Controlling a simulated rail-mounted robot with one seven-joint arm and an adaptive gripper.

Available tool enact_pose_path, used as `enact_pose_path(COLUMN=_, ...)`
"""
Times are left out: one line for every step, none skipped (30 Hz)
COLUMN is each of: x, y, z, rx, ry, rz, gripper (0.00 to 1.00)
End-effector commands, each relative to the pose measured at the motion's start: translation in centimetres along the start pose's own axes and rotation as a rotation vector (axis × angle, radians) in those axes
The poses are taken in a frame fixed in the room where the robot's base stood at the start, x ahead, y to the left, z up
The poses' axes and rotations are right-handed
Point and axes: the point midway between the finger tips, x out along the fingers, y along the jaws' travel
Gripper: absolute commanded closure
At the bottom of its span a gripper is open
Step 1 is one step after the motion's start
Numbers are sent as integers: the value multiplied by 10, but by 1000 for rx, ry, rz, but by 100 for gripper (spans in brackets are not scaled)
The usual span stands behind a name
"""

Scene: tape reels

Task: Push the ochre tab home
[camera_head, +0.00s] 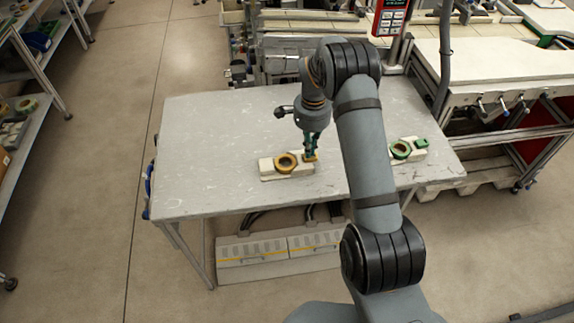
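A pale block (268,167) on the left half of the table's near side carries an ochre ring-shaped reel (286,162). The ochre tab (311,158) shows at the block's right end, right of the reel. My gripper (311,151) points down from the arm and sits right at the ochre tab, partly covering it. Whether it touches the tab, and how far in the tab sits, is too small to tell. The gap between the fingers cannot be made out.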

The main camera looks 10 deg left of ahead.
Motion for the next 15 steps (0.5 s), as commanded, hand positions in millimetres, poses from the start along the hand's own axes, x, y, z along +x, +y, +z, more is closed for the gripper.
enact_pose_path(x=2, y=0, z=0, rx=0, ry=0, rz=0, gripper=100)
enact_pose_path(x=2, y=0, z=0, rx=0, ry=0, rz=0, gripper=100)
enact_pose_path(x=3, y=0, z=0, rx=0, ry=0, rz=0, gripper=100)
enact_pose_path(x=3, y=0, z=0, rx=0, ry=0, rz=0, gripper=100)
enact_pose_path(x=4, y=0, z=0, rx=0, ry=0, rz=0, gripper=100)
enact_pose_path(x=4, y=0, z=0, rx=0, ry=0, rz=0, gripper=100)
enact_pose_path(x=5, y=0, z=0, rx=0, ry=0, rz=0, gripper=100)
enact_pose_path(x=5, y=0, z=0, rx=0, ry=0, rz=0, gripper=100)
enact_pose_path(x=6, y=0, z=0, rx=0, ry=0, rz=0, gripper=100)
enact_pose_path(x=6, y=0, z=0, rx=0, ry=0, rz=0, gripper=100)
enact_pose_path(x=7, y=0, z=0, rx=0, ry=0, rz=0, gripper=100)
enact_pose_path(x=7, y=0, z=0, rx=0, ry=0, rz=0, gripper=100)
enact_pose_path(x=6, y=0, z=0, rx=0, ry=0, rz=0, gripper=100)
enact_pose_path(x=6, y=0, z=0, rx=0, ry=0, rz=0, gripper=100)
enact_pose_path(x=6, y=0, z=0, rx=0, ry=0, rz=0, gripper=100)
